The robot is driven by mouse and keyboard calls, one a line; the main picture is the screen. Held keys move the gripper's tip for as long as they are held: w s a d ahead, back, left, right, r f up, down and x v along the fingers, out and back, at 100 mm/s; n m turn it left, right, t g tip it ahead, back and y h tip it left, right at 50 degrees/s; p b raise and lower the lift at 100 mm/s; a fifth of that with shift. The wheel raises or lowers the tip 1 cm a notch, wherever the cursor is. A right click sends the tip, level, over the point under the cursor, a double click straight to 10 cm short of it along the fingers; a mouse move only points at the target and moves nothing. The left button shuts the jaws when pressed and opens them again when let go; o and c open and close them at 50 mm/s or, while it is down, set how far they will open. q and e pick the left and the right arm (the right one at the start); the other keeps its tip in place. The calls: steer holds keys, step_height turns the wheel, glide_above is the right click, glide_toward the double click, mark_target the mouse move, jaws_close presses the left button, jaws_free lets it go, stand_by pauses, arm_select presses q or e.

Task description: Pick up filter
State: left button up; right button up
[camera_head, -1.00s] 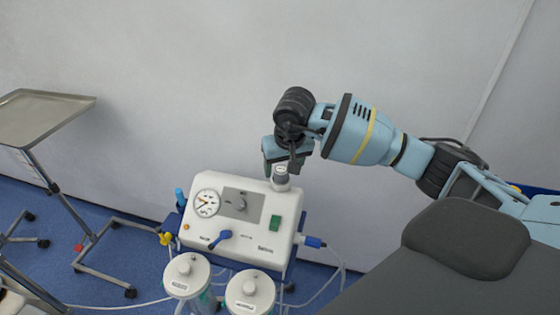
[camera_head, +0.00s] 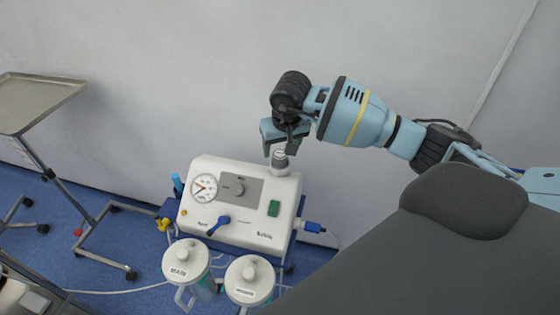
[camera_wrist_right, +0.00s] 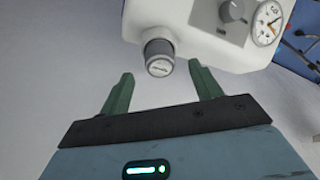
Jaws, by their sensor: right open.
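The filter (camera_head: 280,160) is a small grey cylinder with a pale label on its end. It stands upright at the top back edge of the white suction machine (camera_head: 258,232), towards its right side. My right gripper (camera_head: 280,147) is over the filter with its fingers pointing down. In the right wrist view the filter (camera_wrist_right: 159,57) shows between the two open green fingertips (camera_wrist_right: 161,73), with a gap on each side. The gripper holds nothing. My left gripper is not in view.
The machine has a gauge (camera_head: 204,187), a blue lever (camera_head: 219,224) and a green switch (camera_head: 274,208). Two lidded jars (camera_head: 186,262) (camera_head: 248,278) stand in front. A metal tray stand (camera_head: 38,98) is at left. A dark padded table (camera_head: 440,255) fills the lower right.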

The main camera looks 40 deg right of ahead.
mark_target(280, 154)
steer(key=shift+x, duration=2.4)
steer(key=shift+w+d, duration=0.1)
steer(key=shift+w, duration=0.1)
steer(key=shift+c, duration=0.3)
steer(key=shift+r, duration=0.1)
steer(key=c, duration=1)
